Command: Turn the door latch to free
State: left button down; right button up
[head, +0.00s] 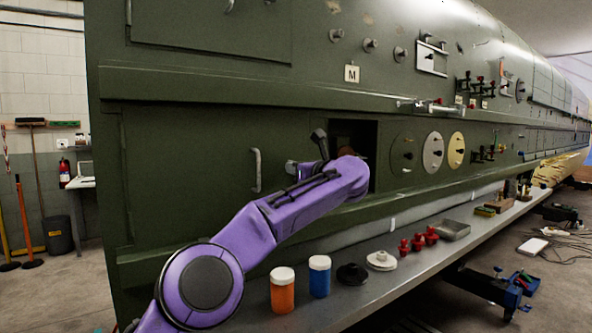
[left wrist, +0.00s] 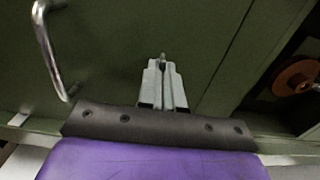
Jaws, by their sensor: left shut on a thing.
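The green door (head: 190,160) is flush in the fuselage side, with a metal bar handle (head: 256,170), also at the upper left of the left wrist view (left wrist: 48,50). My left gripper (head: 291,169) is at the door's right part, right of the handle. In the left wrist view its pale fingers (left wrist: 163,78) are closed together on a small metal piece, the door latch (left wrist: 162,57), whose tip alone shows. The fingers hide the rest, so I cannot tell its turn angle. My right gripper is in neither view.
Below, a grey shelf (head: 330,318) holds an orange jar (head: 282,292), a blue jar (head: 319,278) and several red-topped pieces (head: 418,242).

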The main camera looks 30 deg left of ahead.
pick_arm(q)
jog(key=c, duration=1.3)
grip_release()
jog(key=shift+d, duration=0.1)
jog(key=b+v, duration=0.3)
jog(key=v, duration=0.7)
jog(key=shift+s+d, duration=0.15)
jog(key=shift+d, duration=0.05)
